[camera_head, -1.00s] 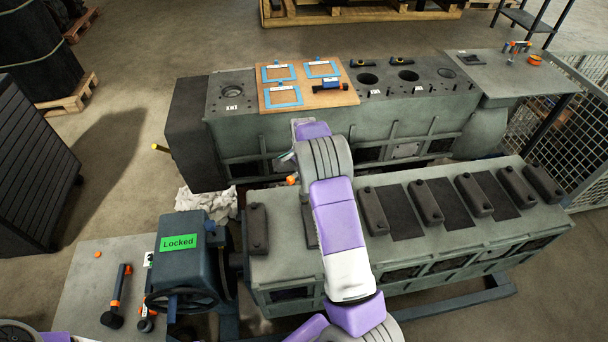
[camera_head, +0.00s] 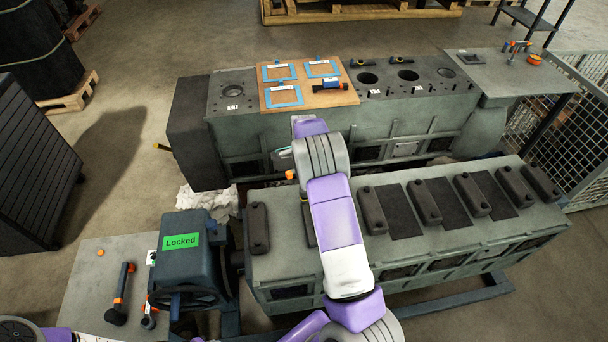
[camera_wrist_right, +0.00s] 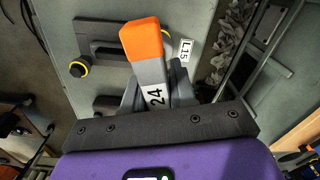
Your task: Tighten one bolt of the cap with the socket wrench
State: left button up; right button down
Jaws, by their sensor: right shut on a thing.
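My right gripper (camera_wrist_right: 155,90) is shut on the socket wrench (camera_wrist_right: 152,75), a grey tool with an orange end and the number 24. In the head view the wrench's orange end (camera_head: 290,174) shows beside my right arm, above the engine block's far left part. The wrist view shows a dark cap (camera_wrist_right: 100,30) behind the wrench, with a yellow-ringed bolt (camera_wrist_right: 78,68) at its left. Another yellow ring is partly hidden behind the wrench's orange end. Whether the socket touches a bolt cannot be seen. My left gripper is not in view.
The engine block (camera_head: 450,240) carries a row of several dark caps. A blue stand (camera_head: 188,265) with a green "Locked" sign is at its left. Tools lie on the grey table (camera_head: 85,290). A second block (camera_head: 330,130) with a wooden board stands behind.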

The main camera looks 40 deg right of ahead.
jog(key=n, duration=0.2)
jog(key=shift+f+n+b, duration=0.15)
jog(key=shift+n+b, duration=0.15)
jog(key=shift+b, duration=0.05)
jog(key=n+b, duration=0.1)
jog(key=n, duration=0.4)
jog(key=shift+d, duration=0.1)
jog(key=n, duration=0.4)
jog(key=shift+n+b, duration=0.3)
jog(key=n, duration=0.4)
jog(key=shift+d, duration=0.1)
jog(key=n, duration=0.4)
jog(key=shift+n, duration=0.3)
jog(key=n, duration=0.8)
jog(key=shift+d, duration=0.1)
jog(key=n, duration=0.4)
jog(key=shift+p, duration=0.3)
